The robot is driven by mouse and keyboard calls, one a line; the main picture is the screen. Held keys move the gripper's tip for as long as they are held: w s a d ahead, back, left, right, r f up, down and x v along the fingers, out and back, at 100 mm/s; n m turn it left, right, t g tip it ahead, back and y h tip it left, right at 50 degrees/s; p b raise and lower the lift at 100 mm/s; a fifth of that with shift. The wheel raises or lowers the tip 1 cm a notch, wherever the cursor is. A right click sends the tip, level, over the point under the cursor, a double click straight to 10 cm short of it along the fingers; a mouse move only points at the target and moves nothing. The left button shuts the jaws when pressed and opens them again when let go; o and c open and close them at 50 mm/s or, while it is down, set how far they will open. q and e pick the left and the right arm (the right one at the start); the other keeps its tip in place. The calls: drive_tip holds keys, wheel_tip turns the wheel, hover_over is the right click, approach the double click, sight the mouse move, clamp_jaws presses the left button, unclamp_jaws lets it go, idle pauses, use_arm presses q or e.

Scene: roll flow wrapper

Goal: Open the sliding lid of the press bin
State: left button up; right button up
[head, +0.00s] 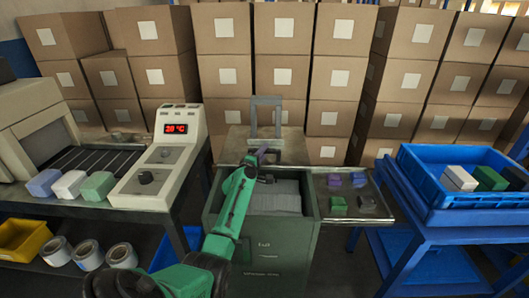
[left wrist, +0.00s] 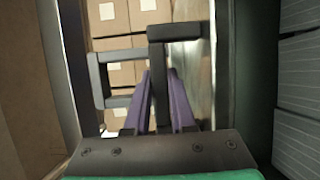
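The press bin (head: 262,250) is a dark green box in the middle of the head view. Its top is open over much of its width, and pale stacked material (head: 275,197) shows inside. The grey sliding lid (head: 292,146) lies toward the back of the bin. My left gripper (head: 262,153) is above the bin's rear edge at the lid. In the left wrist view its purple fingers (left wrist: 162,90) close on both sides of a dark grey handle bar (left wrist: 160,60). Finger contact is partly hidden in the head view. My right gripper is not in view.
A grey upright frame (head: 266,115) stands behind the bin. A side shelf (head: 368,213) with purple and green blocks adjoins its right. A blue tray (head: 460,215) stands farther right. A wrapper machine with a red display (head: 175,128) is at left. Cartons (head: 285,45) fill the back.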

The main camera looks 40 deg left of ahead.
use_arm(q)
drive_tip(key=o, duration=0.4)
drive_tip(key=shift+c, duration=0.2)
drive_tip(key=shift+s, duration=0.1)
drive_tip(key=shift+s+d, duration=0.2)
drive_tip(key=shift+s, duration=0.1)
drive_tip(key=p+v, duration=0.2)
drive_tip(key=v, duration=1.1)
drive_tip(key=shift+s, duration=0.4)
